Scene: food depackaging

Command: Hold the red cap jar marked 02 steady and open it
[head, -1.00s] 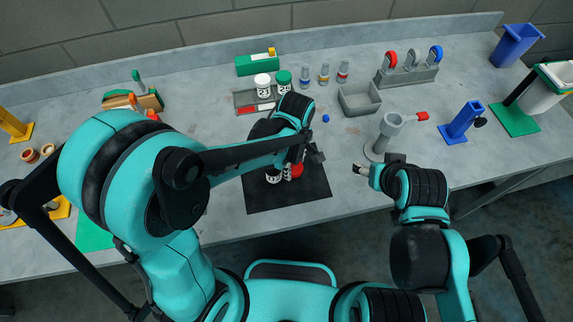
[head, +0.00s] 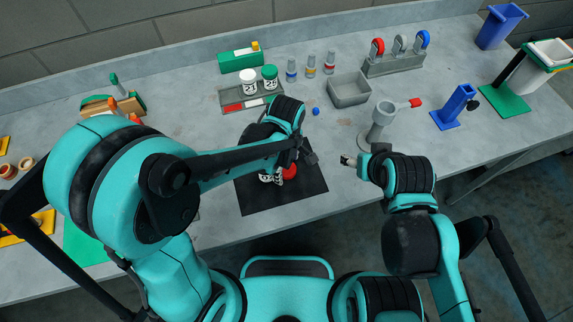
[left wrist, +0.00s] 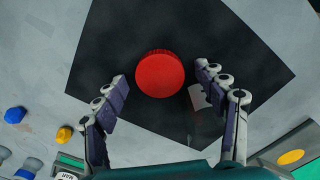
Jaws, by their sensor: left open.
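A jar with a round red cap (head: 290,172) stands on a black mat (head: 290,199) in the middle of the bench front. The cap is seen from above in the left wrist view (left wrist: 160,73). White and dark patches beside the cap are partly hidden by my left arm, and I cannot read a mark. My left gripper (head: 306,152) is over the mat at the jar. In the left wrist view its two fingers (left wrist: 162,76) are open on either side of the cap, with gaps showing. My right gripper (head: 349,161) is right of the mat, apart from the jar; its opening is too small to tell.
A grey tray (head: 233,96) with white jars capped white and green stands behind the mat. A grey bin (head: 349,90) and a grey stand with a red-tipped arm (head: 383,122) are to the right. A small blue ball (head: 316,111) lies behind the mat.

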